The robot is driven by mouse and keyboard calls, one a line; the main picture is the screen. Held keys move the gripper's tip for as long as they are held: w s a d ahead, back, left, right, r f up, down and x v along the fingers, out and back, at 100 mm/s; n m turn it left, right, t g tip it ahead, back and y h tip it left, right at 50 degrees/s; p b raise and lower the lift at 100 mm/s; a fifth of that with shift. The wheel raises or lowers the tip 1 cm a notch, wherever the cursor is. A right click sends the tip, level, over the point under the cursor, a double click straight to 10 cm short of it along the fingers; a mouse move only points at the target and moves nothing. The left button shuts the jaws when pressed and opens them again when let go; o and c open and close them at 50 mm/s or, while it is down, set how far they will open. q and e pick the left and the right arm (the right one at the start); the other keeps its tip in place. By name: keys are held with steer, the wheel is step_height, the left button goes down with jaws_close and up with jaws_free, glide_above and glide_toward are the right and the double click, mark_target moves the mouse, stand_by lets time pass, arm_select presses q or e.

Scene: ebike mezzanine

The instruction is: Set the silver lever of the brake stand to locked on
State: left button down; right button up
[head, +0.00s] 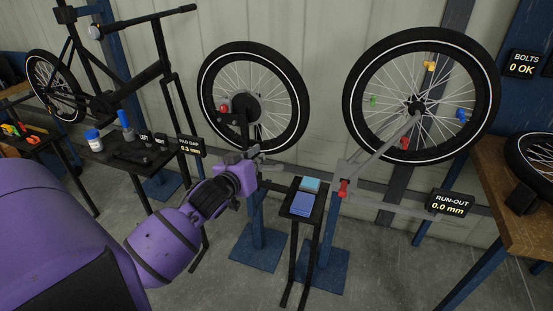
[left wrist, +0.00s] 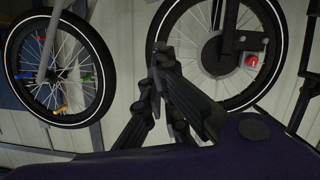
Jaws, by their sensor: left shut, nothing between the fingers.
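The brake stand holds the middle wheel (head: 292,98) upright on a blue post (head: 256,222). A dark caliper mount with a red knob (head: 224,109) sits at the left of its hub. The knob also shows in the left wrist view (left wrist: 251,60). My left gripper (head: 256,163) is just below the wheel, in front of the post's top. Its fingers (left wrist: 158,68) are shut and empty in the left wrist view, with the wheel behind them. I cannot make out the silver lever for certain; my gripper covers part of the stand. My right gripper is in no view.
A second wheel stand (head: 343,188) with a run-out display (head: 450,203) is at the right. A small black table (head: 302,211) with blue boxes stands between the stands. A pad gap display (head: 190,146) and a tool tray (head: 125,150) are left. A wooden bench (head: 515,190) is far right.

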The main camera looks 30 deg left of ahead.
arm_select(q)
glide_above(265, 168)
steer(key=d, duration=0.4)
step_height(265, 168, down, 2)
steer(key=shift+d+f, duration=0.2)
steer(key=shift+f, duration=1.9)
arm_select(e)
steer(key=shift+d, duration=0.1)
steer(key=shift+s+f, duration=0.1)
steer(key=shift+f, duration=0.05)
